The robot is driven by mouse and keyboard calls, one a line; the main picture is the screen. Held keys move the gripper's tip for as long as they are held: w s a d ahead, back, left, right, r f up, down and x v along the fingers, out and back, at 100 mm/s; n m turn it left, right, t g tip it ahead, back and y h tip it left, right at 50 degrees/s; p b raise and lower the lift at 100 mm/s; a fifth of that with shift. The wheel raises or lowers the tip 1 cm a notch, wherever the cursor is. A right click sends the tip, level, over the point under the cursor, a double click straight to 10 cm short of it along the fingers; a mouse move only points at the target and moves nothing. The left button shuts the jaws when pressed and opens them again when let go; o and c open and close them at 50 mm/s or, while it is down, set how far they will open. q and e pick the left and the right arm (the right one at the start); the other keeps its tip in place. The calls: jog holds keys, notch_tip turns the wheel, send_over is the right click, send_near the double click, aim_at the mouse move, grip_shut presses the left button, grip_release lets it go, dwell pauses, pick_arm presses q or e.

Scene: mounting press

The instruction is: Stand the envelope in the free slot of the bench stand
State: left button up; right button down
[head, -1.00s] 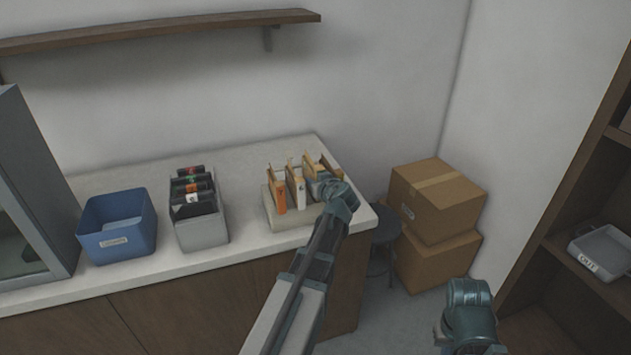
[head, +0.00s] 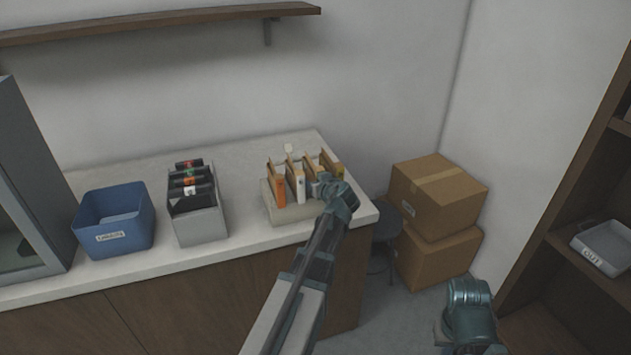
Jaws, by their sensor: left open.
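The bench stand (head: 291,214) is a pale block near the right end of the counter. Several thin envelopes stand side by side in its slots. The front left one has an orange-brown edge (head: 278,191), and beside it is one with a whitish edge (head: 298,187). A brown one (head: 331,163) stands at the back right. My left gripper (head: 318,185) is open at the right side of the stand, close against the envelopes there. Its fingertips are partly hidden, and I cannot tell whether they touch an envelope. Part of my right arm shows at the lower right; its gripper does not show.
A grey holder (head: 201,228) with several dark items and a blue bin (head: 114,222) stand left on the counter (head: 245,238). Cardboard boxes (head: 436,190) and a dark stool (head: 386,226) are right of the counter. A shelf with a grey tray (head: 603,247) is at far right.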

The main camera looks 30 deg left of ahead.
pick_arm(q)
jog(key=p+v, duration=0.5)
jog(key=v, duration=0.8)
jog(key=shift+s+d+r, duration=0.25)
jog(key=s+d+f+m+g+h, duration=0.3)
jog(key=s+d, duration=0.3)
jog(key=d, duration=0.3)
jog(key=s+d+f+m+g+h, duration=0.3)
jog(key=s+d+f+m, duration=0.3)
jog(key=d, duration=0.3)
jog(key=s+d+f+m+g+h, duration=0.3)
jog(key=s+d+f+m, duration=0.1)
jog(key=s+d, duration=0.3)
jog(key=shift+d+f+m, duration=0.25)
jog(key=shift+d+m, duration=0.05)
jog(key=shift+d, duration=0.9)
